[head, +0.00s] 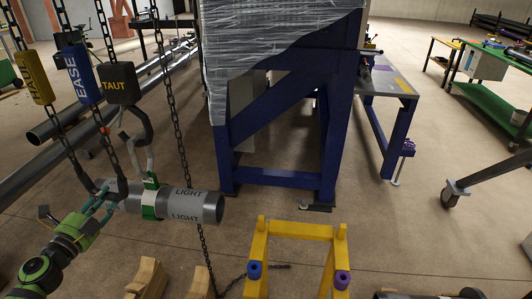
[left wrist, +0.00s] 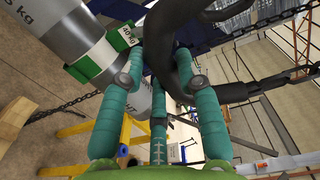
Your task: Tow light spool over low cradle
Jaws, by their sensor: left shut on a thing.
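The light spool (head: 205,207), a grey pipe marked LIGHT with a green-and-white band (head: 150,201), hangs roughly level from a sling and chain in the head view. In the left wrist view the spool (left wrist: 62,22) runs along the upper left. My left gripper (head: 102,199) is at the spool's left end. In the wrist view its fingers close around a black hook (left wrist: 185,65) beside the spool; the exact contact is partly hidden. A yellow stand (head: 300,231) with blue and purple rollers, possibly the low cradle, stands right of the spool, apart from it. My right gripper is out of view.
Wooden blocks (head: 148,279) stand below the spool. Tags marked EASE (head: 78,73) and TAUT (head: 119,84) hang on chains, with a yellow tag (head: 35,79) beside them. A blue frame (head: 275,178) stands behind the yellow stand.

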